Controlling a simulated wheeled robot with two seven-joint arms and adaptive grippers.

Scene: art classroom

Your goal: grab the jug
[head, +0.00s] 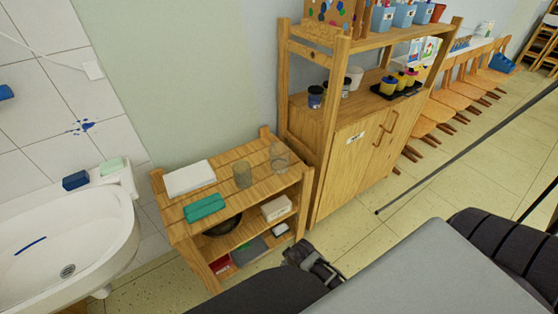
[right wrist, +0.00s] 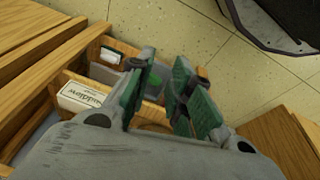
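Two clear glass vessels stand upright on the top of the low wooden shelf in the head view. One glass vessel (head: 242,175) is nearer the middle, and the other glass vessel (head: 279,156) is nearer the tall cabinet. Both are small and see-through, so I cannot tell which is the jug. A dark gripper, apparently my right one (head: 318,264), is low in front of the shelf's right end, apart from both vessels. In the right wrist view my right gripper (right wrist: 167,58) has its green-padded fingers apart, with nothing between them. My left gripper does not show.
The low shelf (head: 226,160) also bears a white stack (head: 189,178) and a green pack (head: 205,208). Below are a dark bowl (head: 222,226) and a white box (head: 276,207). A tall cabinet (head: 340,165) stands right, a sink (head: 110,240) left.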

